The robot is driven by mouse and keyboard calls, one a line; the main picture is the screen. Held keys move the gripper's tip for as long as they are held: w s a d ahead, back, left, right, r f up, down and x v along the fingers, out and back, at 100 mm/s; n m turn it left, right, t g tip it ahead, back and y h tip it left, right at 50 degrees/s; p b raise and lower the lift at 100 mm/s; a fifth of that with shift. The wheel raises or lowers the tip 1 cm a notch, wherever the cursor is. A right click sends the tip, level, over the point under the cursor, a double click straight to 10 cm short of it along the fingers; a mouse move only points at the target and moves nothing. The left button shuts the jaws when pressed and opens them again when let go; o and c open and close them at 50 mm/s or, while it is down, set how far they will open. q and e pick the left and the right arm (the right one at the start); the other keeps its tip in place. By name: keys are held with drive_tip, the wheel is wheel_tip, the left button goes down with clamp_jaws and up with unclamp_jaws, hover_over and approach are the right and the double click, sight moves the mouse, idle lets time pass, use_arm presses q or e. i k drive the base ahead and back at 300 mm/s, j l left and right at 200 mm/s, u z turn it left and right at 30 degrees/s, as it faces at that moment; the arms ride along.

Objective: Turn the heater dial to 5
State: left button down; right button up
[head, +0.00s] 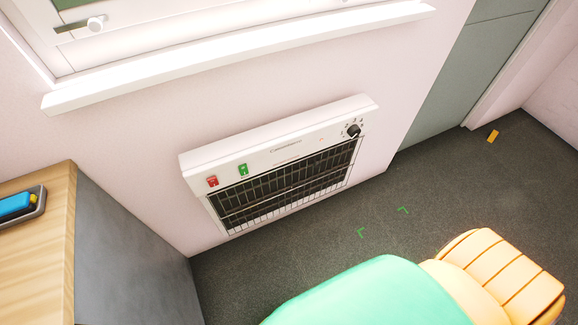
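The white wall heater (280,142) hangs low on the pink wall in the middle of the head view, with a dark wire grille in its front. Its small black dial (353,130) sits at the right end of the top panel, with small marks around it. The marks are too small to read, so I cannot tell the dial's setting. A red switch (212,181) and a green switch (243,170) sit at the left end of the panel. Neither gripper is in view, and nothing touches the dial.
A white window sill (240,48) juts out above the heater. A wooden-topped cabinet (40,250) with a blue item (15,205) stands at the left. A teal and orange shape fills the bottom right. Dark carpet (330,228) before the heater is clear except for green corner marks.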

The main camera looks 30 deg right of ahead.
sight(353, 131)
drive_tip(key=z, duration=1.4)
